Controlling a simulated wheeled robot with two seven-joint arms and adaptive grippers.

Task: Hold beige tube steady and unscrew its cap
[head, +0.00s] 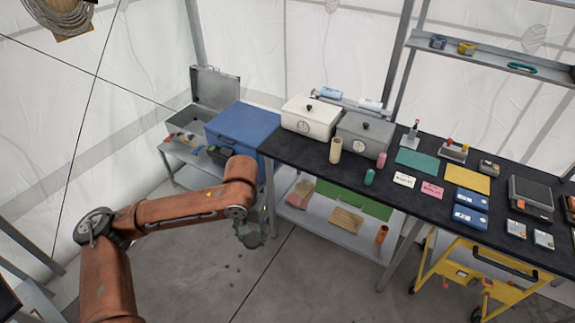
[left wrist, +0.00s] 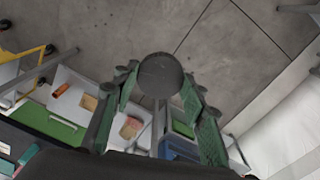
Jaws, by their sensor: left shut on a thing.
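The beige tube (head: 336,151) stands upright on the black table, in front of the white box. I cannot make out a separate cap on it at this size. My left gripper (head: 250,234) hangs low in front of the table's left end, well apart from the tube. In the left wrist view its green fingers (left wrist: 160,78) are shut on a round dark grey thing (left wrist: 161,72), seen end-on. I cannot tell whether this thing is a cap. The beige tube does not show in the left wrist view. My right gripper is not in view.
A pink tube (head: 381,160) and a green tube (head: 369,177) stand near the beige one. Behind are the white box (head: 308,121) and grey box (head: 361,137). A blue case (head: 240,128) stands left. Cards and devices fill the table's right.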

